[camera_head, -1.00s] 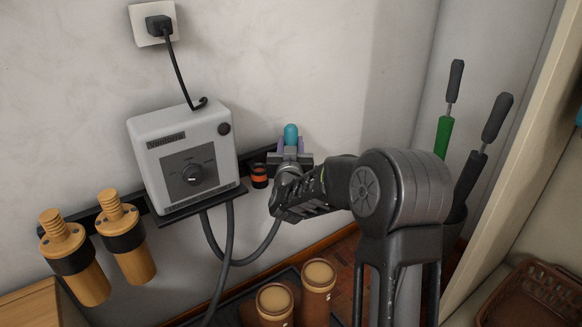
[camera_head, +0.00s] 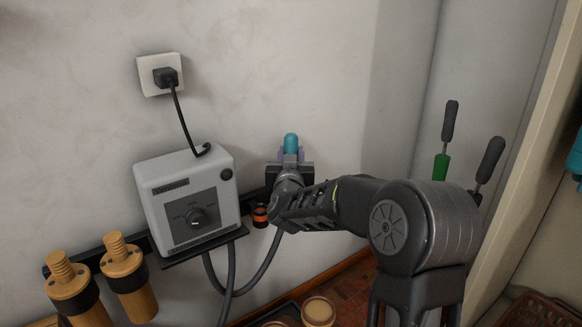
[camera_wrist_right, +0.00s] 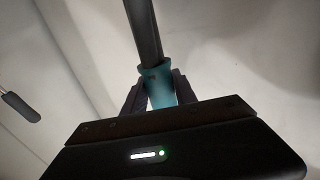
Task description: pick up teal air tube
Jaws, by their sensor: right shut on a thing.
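The teal air tube (camera_head: 291,141) shows as a rounded teal end above my right gripper (camera_head: 291,158) in the head view, in front of the wall. My right gripper is shut on it. In the right wrist view the teal piece (camera_wrist_right: 155,84) sits between the two fingers, with a dark grey hose (camera_wrist_right: 143,30) running out of it to the top edge. The gripper hides the tube's lower part in the head view. My left gripper is not in view.
A grey box with a dial (camera_head: 188,205) stands on a wall shelf to the left, plugged into a socket (camera_head: 160,74). An orange-and-black holder (camera_head: 260,215) is just left of my gripper. Wooden-coloured cylinders (camera_head: 128,277) hang at lower left. Long-handled tools (camera_head: 446,135) stand at right.

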